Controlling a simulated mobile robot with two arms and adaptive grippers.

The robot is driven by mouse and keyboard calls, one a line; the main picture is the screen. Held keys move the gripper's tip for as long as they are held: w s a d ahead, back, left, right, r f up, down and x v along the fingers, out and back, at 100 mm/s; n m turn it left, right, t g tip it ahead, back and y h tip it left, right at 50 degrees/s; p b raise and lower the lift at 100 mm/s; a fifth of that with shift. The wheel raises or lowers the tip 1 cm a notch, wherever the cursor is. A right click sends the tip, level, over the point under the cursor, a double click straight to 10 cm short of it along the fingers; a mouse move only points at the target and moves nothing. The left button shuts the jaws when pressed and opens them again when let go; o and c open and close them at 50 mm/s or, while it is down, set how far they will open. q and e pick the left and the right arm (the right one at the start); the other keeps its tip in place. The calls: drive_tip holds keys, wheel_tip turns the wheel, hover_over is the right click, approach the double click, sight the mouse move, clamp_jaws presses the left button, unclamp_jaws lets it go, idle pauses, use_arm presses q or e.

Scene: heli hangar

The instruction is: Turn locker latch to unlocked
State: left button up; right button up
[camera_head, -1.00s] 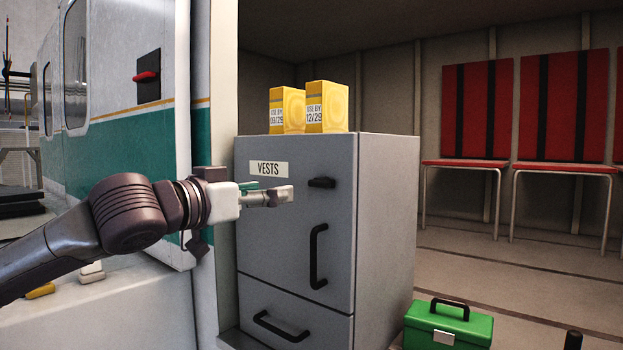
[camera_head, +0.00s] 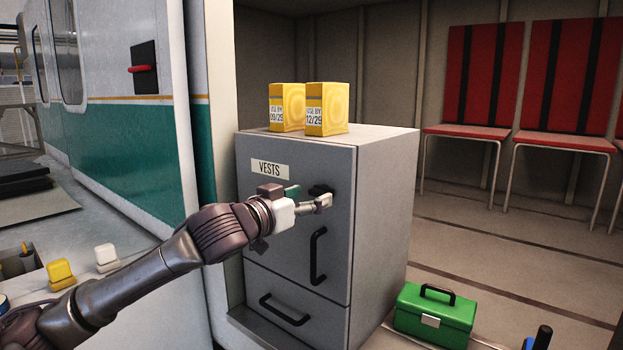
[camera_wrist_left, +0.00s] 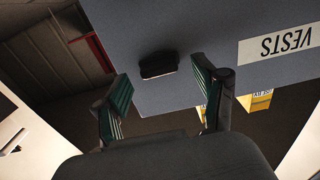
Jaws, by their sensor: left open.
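The grey locker (camera_head: 290,235) stands with its door shut and a "VESTS" label (camera_head: 270,169) near the top. Its small black latch (camera_head: 320,189) lies roughly horizontal, partly behind my gripper in the head view. My left gripper (camera_head: 327,202) is just in front of the door at the latch, its fingers apart. In the left wrist view the latch (camera_wrist_left: 157,65) shows ahead, between and beyond the two green-padded fingers (camera_wrist_left: 162,98). I see no contact with it. My right gripper is not in view.
Two yellow boxes (camera_head: 327,108) stand on the locker. A black vertical handle (camera_head: 318,255) is below the latch, and a drawer handle (camera_head: 284,309) is lower. A green toolbox (camera_head: 435,313) sits on the floor at right. Red seats (camera_head: 480,80) line the back wall.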

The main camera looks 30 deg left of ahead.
use_arm(q)
drive_tip(key=shift+w+d, duration=0.1)
drive_tip(key=shift+w, duration=0.5)
drive_tip(key=c, duration=1.1)
drive_tip(key=shift+c, duration=0.2)
